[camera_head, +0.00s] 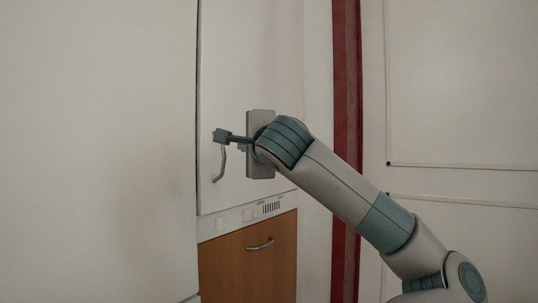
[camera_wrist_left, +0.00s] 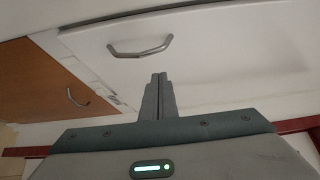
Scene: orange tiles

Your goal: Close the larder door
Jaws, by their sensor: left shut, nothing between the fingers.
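A tall white door (camera_head: 222,85) with a curved metal handle (camera_head: 217,165) is left of centre in the head view. A large plain pale panel (camera_head: 95,150) fills the left of that view, nearer to me. I cannot tell which of them is the larder door. My left gripper (camera_head: 221,136) reaches in from the right, its fingers pointing left in front of the handle's upper end. In the left wrist view the gripper's fingers (camera_wrist_left: 158,78) are shut and empty. The handle (camera_wrist_left: 140,48) lies just beyond the tips there, with a small gap. My right gripper is out of view.
A brown wooden front (camera_head: 247,265) with its own handle sits below the white door, under a vented control strip (camera_head: 262,210). A red vertical strip (camera_head: 346,150) and white panelling (camera_head: 460,80) are on the right, behind my arm.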

